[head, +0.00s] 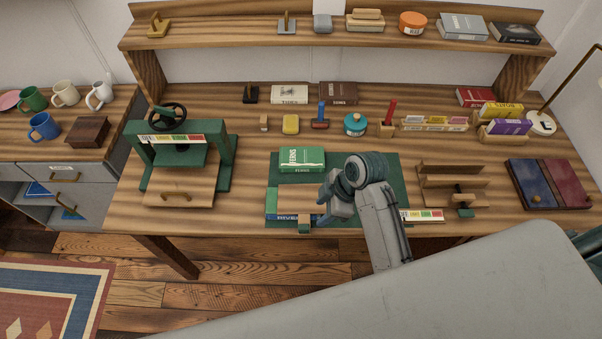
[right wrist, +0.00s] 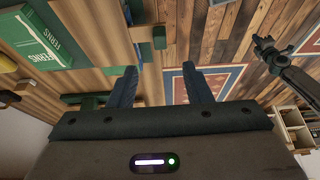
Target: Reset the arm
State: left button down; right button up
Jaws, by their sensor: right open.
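My right gripper (head: 324,203) is above the front edge of the workbench, beside a wooden block assembly with a book under it (head: 290,205). In the right wrist view the right gripper (right wrist: 160,72) has its two fingers wide apart, with nothing between them. The green FERNS book (head: 302,160) lies on the green mat (head: 396,172) just behind the gripper; it also shows in the right wrist view (right wrist: 45,35). My left arm's gripper (right wrist: 264,46) shows small at the right of the right wrist view, over the floor, and is outside the head view. Its jaws are too small to judge.
A green press (head: 228,160) stands on the left of the workbench (head: 250,225). Wooden stands (head: 450,170) and a blue-and-red folder (head: 550,184) are to the right. A rug (head: 50,300) lies on the floor.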

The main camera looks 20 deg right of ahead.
jog(key=s+d+r+m+t+h, duration=0.1)
jog(key=s+d+m+h, duration=0.2)
jog(key=s+d+m, duration=0.35)
jog(key=s+d+r+m+t+h, duration=0.2)
jog(key=s+d+m, duration=0.2)
jog(key=s+m, duration=0.4)
notch_tip(320, 180, down, 37)
jog(key=s+d+g+b, duration=0.1)
jog(key=d+g+b, duration=0.15)
jog(key=b, duration=0.35)
jog(key=s+f+b, duration=0.2)
jog(key=s+f, duration=0.7)
jog(key=f, duration=0.2)
jog(key=s+d+f+b, duration=0.1)
jog(key=s+f+b, duration=0.1)
jog(key=s+f, duration=0.7)
notch_tip(320, 180, down, 3)
jog(key=shift+s+d+f+b, duration=0.1)
jog(key=shift+s+d+b, duration=0.2)
jog(key=shift+g, duration=0.25)
